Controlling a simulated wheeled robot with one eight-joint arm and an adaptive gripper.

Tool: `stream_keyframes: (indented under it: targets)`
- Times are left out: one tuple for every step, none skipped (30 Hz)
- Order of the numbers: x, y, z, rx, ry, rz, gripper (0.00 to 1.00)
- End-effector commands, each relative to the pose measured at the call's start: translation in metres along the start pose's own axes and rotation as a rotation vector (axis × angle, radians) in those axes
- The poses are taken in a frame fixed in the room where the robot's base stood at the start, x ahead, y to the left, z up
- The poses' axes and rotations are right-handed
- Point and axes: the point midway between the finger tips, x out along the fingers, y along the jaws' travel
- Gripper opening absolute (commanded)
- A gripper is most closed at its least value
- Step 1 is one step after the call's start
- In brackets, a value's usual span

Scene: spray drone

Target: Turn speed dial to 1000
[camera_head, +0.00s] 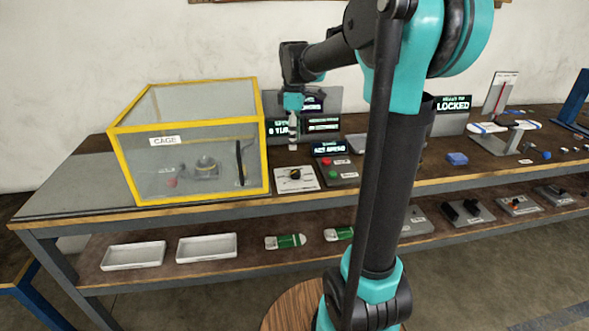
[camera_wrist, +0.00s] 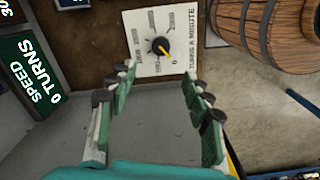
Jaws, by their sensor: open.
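The speed dial is a black knob with a yellow pointer (camera_wrist: 161,47) on a white plate (camera_wrist: 144,65) lettered "TURNS A MINUTE" in the wrist view. The pointer is toward the mark that looks like 0; the other marks are too small to read surely. In the head view the dial plate (camera_head: 286,186) lies on the table right of the cage. My gripper (camera_head: 293,147) hangs above and behind the plate, pointing down. In the wrist view my gripper (camera_wrist: 160,82) is open and empty, the knob ahead between its fingertips, apart from them. A screen (camera_wrist: 37,82) reads "SPEED 0 TURNS".
A yellow-framed clear cage (camera_head: 190,150) stands close left of the dial. A panel with red and green buttons (camera_head: 336,172) sits close right. Screens (camera_head: 323,125) stand behind my gripper. A barrel (camera_wrist: 260,30) shows in the wrist view.

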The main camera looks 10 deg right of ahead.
Motion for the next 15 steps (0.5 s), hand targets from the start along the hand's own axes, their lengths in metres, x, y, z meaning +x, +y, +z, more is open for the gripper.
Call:
stream_keyframes:
  targets:
    - [0.011, 0.0, 0.0, 0.0, 0.0, 0.0, 0.5]
    - [0.017, 0.0, 0.0, 0.001, 0.0, 0.0, 0.5]
    - [0.025, 0.0, 0.0, 0.001, 0.0, 0.0, 0.5]
    - [0.031, 0.0, 0.0, 0.001, 0.0, 0.0, 0.5]
    - [0.037, 0.0, 0.0, 0.001, 0.0, 0.0, 0.5]
    - [0.045, 0.0, 0.0, 0.001, 0.0, 0.0, 0.5]
    - [0.051, 0.0, 0.0, 0.001, 0.0, 0.0, 0.5]
    - [0.057, 0.0, 0.0, 0.001, 0.0, 0.0, 0.5]
    - [0.064, 0.0, 0.0, 0.001, 0.0, 0.0, 0.5]
    - [0.07, 0.0, 0.0, 0.001, 0.0, 0.0, 0.5]
    - [0.076, 0.0, 0.0, 0.001, 0.0, 0.0, 0.5]
    - [0.083, 0.0, 0.0, 0.001, 0.0, 0.0, 0.5]
    - [0.088, 0.0, 0.0, 0.001, 0.0, 0.001, 0.5]
    - [0.093, 0.0, 0.0, 0.001, 0.0, 0.001, 0.5]
    - [0.098, 0.0, 0.0, 0.001, 0.0, 0.001, 0.5]
